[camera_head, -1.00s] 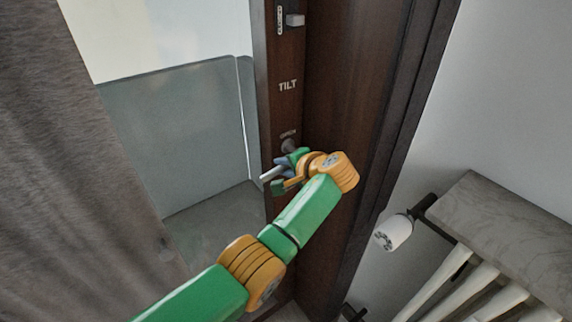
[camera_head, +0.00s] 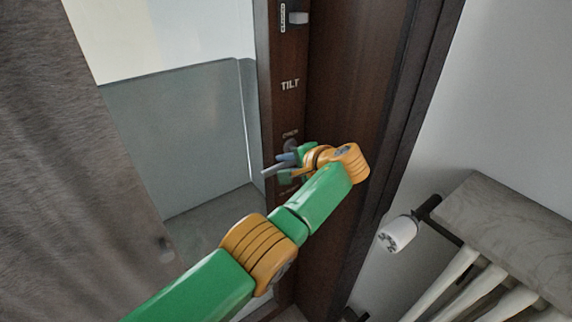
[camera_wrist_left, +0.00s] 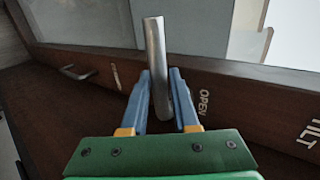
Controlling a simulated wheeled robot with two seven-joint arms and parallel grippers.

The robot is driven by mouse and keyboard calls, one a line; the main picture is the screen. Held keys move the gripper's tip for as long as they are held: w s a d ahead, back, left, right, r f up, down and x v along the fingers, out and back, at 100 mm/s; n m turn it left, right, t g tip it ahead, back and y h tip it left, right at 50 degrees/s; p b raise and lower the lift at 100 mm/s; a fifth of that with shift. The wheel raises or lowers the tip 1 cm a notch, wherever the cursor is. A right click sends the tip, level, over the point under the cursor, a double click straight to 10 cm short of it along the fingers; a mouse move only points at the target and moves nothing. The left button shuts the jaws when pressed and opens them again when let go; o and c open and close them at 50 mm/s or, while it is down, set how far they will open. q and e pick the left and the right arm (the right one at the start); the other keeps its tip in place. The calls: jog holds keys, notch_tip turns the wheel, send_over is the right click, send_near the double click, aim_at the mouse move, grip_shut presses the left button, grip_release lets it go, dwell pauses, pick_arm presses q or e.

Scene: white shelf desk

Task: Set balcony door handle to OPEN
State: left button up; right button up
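The balcony door handle (camera_head: 274,170) is a grey metal bar on the dark brown door frame. It points left, roughly sideways, in the head view. In the left wrist view the bar (camera_wrist_left: 156,50) stands between my two blue fingers. My left gripper (camera_head: 289,166) is around the handle, with the fingers close against its sides. The OPEN label (camera_wrist_left: 203,103) is just right of the fingers in the wrist view; the TILT label (camera_head: 290,85) is higher on the frame. Part of the handle's base is hidden by the gripper. My right gripper is not in view.
The glass pane (camera_head: 185,130) is left of the frame. A radiator (camera_head: 475,280) with a white valve knob (camera_head: 398,234) stands at the right under a grey shelf (camera_head: 510,225).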

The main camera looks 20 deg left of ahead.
pick_arm(q)
jog(key=shift+o, duration=1.2)
